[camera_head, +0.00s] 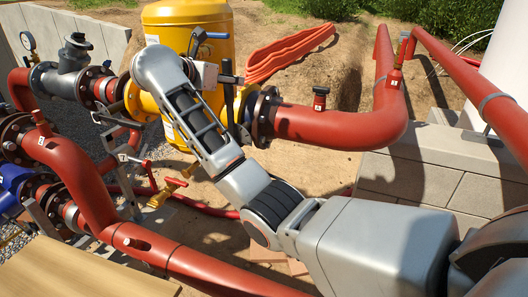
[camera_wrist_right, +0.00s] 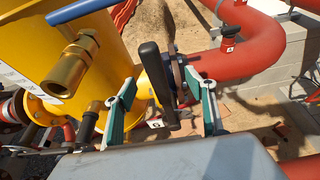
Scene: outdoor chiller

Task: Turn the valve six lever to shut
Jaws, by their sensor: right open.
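The valve six lever (camera_wrist_right: 153,75) is a black handle in the right wrist view, standing roughly upright in front of the yellow tank. A white tag marked 6 (camera_wrist_right: 155,124) is by its lower end. My right gripper (camera_wrist_right: 160,88) is open, with one green-padded finger on each side of the lever. I see gaps between the fingers and the handle, and nothing is gripped. In the head view my right arm reaches up from the lower right, and its wrist covers much of the valve area. My left gripper is not in view.
The yellow tank (camera_head: 188,22) stands behind the wrist. A blue-handled lever (camera_head: 212,35) on a brass fitting (camera_wrist_right: 70,70) is close by. A red pipe (camera_head: 345,125) runs right from the valve's flange. A brass valve (camera_head: 165,192) sits low left. Open sandy ground lies beyond.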

